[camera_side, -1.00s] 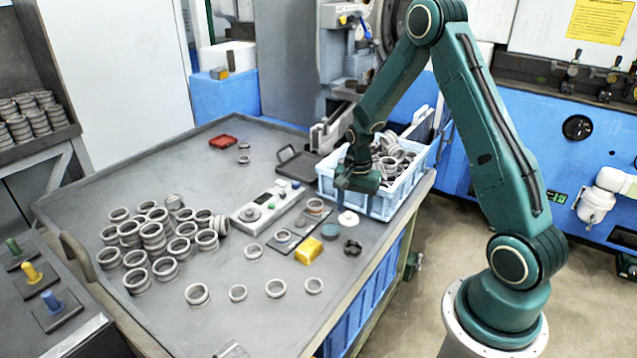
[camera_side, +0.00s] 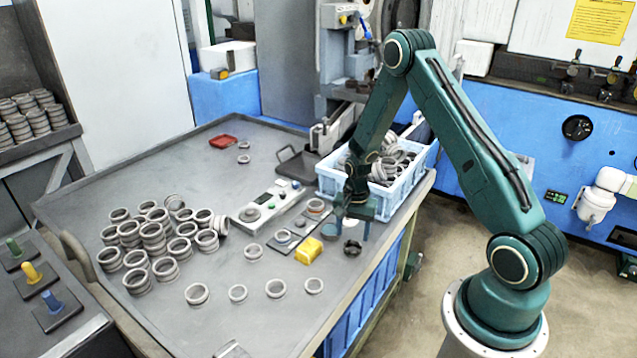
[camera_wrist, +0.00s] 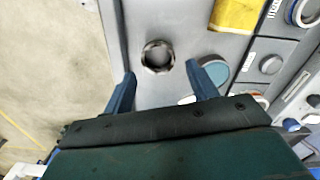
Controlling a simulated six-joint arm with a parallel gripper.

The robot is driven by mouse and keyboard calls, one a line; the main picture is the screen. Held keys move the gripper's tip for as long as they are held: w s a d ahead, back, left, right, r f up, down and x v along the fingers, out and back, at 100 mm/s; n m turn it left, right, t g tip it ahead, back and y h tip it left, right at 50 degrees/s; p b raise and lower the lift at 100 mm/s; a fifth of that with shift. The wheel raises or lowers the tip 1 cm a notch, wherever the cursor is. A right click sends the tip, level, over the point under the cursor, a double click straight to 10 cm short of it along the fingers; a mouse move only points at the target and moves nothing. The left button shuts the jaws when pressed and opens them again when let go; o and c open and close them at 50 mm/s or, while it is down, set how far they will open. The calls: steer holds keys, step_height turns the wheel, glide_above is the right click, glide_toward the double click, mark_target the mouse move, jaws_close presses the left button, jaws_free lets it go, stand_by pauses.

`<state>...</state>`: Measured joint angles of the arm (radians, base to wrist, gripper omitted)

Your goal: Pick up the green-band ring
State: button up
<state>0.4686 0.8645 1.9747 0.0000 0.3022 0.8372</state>
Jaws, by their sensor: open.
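A dark ring (camera_side: 352,248) lies alone near the table's right edge, in front of my gripper in the side view. In the wrist view this ring (camera_wrist: 158,57) lies just beyond the fingertips, roughly centred between them and apart from both. I cannot make out a green band on it. Other rings with coloured parts lie on the strip to its left, one with an orange band (camera_side: 316,206). My gripper (camera_side: 352,229) is open and empty, pointing down above the table. Its two blue-green fingers (camera_wrist: 161,75) show in the wrist view.
A yellow block (camera_side: 309,250) lies left of the dark ring. A teal disc (camera_wrist: 214,68) is close to the right finger in the wrist view. A blue crate of rings (camera_side: 410,180) stands behind my gripper. Several loose rings (camera_side: 152,236) are piled at left.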

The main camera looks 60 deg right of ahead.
mark_target(353, 242)
steer(key=shift+s+d+f, duration=0.15)
steer(key=shift+f, duration=2.45)
steer(key=c, duration=0.8)
steer(key=shift+r, duration=0.15)
step_height(353, 242, up, 20)
steer(key=shift+f, duration=0.1)
